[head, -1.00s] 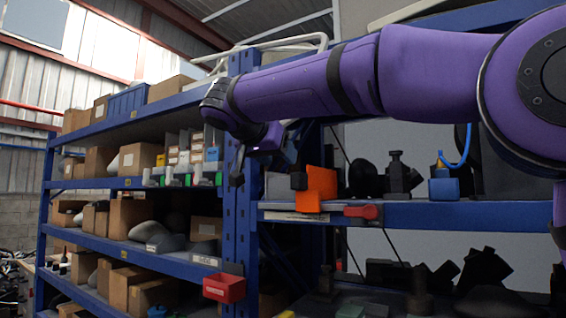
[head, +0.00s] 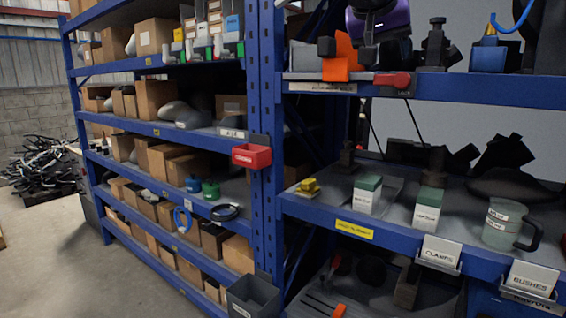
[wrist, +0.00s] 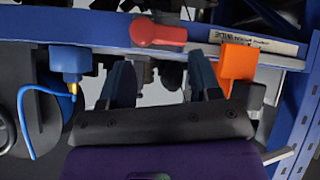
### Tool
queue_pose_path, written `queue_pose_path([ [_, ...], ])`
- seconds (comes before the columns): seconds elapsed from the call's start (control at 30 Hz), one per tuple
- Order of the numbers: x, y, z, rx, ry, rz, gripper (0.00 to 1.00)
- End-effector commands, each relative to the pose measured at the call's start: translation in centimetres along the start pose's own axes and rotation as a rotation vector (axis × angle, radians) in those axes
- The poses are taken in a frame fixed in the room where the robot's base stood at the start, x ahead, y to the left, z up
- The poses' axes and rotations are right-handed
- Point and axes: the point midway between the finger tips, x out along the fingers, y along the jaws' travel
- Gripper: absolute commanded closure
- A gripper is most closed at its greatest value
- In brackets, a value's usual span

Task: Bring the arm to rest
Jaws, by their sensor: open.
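My gripper (wrist: 162,80) shows in the wrist view with its two dark fingers apart and nothing between them. In the head view only a purple part of my arm (head: 380,18) shows at the top edge, above the shelf and just right of an orange block (head: 340,60); the fingertips cannot be made out there. The wrist view shows the same shelf upside down, with the orange block (wrist: 237,66) beside the right finger and a red handle (wrist: 158,32) beyond the fingers. I cannot tell whether a finger touches anything.
A blue shelf rack (head: 265,130) fills the view. The upper right shelf holds the red handle (head: 392,80) and a blue fitting (head: 488,52). Below stand green-and-white boxes (head: 368,195) and a mug (head: 508,225). A red bin (head: 251,156) hangs on the post.

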Motion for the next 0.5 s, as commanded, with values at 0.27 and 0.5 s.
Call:
queue_pose_path([
  [0.27, 3.0, 9.0, 11.0, -0.138, -0.199, -0.13, 0.43],
  [0.5, 4.4, 13.5, 21.8, -0.191, -0.296, -0.284, 0.43],
])
